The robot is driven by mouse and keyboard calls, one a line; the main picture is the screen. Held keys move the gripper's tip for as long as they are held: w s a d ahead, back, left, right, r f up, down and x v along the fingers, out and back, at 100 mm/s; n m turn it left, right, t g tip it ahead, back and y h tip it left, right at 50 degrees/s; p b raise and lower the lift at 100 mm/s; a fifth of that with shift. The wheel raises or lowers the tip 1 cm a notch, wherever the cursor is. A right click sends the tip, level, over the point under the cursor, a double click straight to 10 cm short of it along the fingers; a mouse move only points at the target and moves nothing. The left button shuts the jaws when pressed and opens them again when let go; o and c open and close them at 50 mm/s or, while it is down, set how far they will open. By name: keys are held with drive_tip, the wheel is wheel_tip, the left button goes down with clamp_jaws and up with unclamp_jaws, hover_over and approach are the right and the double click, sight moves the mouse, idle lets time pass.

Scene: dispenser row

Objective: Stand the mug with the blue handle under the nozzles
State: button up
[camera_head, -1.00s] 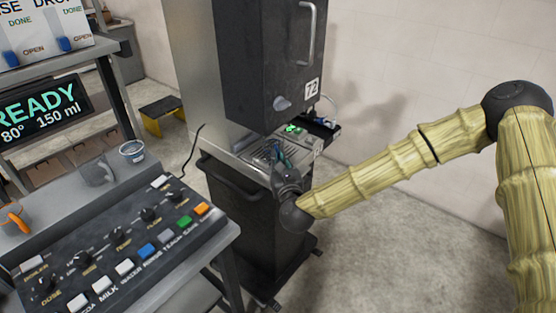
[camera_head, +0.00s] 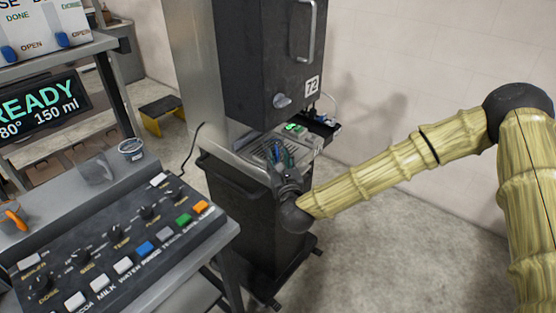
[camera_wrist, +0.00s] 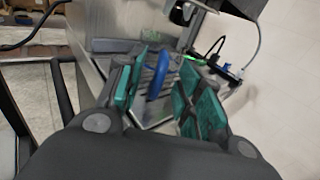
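The blue handle (camera_wrist: 156,79) of a mug shows in the wrist view between my fingers, nearer the left one. The mug's body is hard to make out; it seems grey against the metal drip tray (camera_wrist: 151,112). My gripper (camera_wrist: 160,92) is open, with teal pads on both sides of the handle and a clear gap on the right. In the head view my gripper (camera_head: 282,160) is over the front of the drip tray (camera_head: 258,149), below the dark dispenser (camera_head: 265,70). The nozzles are hidden.
A green light (camera_head: 294,127) glows behind the tray. A button console (camera_head: 120,235) stands at the left, with a grey mug (camera_head: 96,168), an orange-handled mug (camera_head: 14,217) and a tin (camera_head: 131,150). Bare floor lies at the right.

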drive_tip(key=shift+s, duration=0.1)
drive_tip(key=f+v, duration=0.1)
drive_tip(key=v, duration=1.1)
drive_tip(key=s+d+f+n+g+y, duration=0.1)
drive_tip(key=s+f+n+g, duration=0.3)
drive_tip(key=s+f+n, duration=0.6)
drive_tip(key=s+d+f+n+g, duration=0.1)
drive_tip(key=s+f+n+g, duration=0.5)
drive_tip(key=f, duration=0.7)
drive_tip(key=s+d+f+n+g+h, duration=0.2)
drive_tip(key=s+d+f+n, duration=0.3)
drive_tip(key=s+d+n, duration=0.3)
drive_tip(key=s+d+f+n+g+h, duration=0.3)
drive_tip(key=s+d+f+n+g, duration=0.2)
drive_tip(key=s+d+n, duration=0.3)
drive_tip(key=s+d+f, duration=0.1)
drive_tip(key=s+d, duration=0.2)
drive_tip(key=d, duration=0.2)
drive_tip(key=shift+s+n, duration=0.2)
drive_tip(key=shift+n, duration=0.2)
drive_tip(key=shift+a+f, duration=0.1)
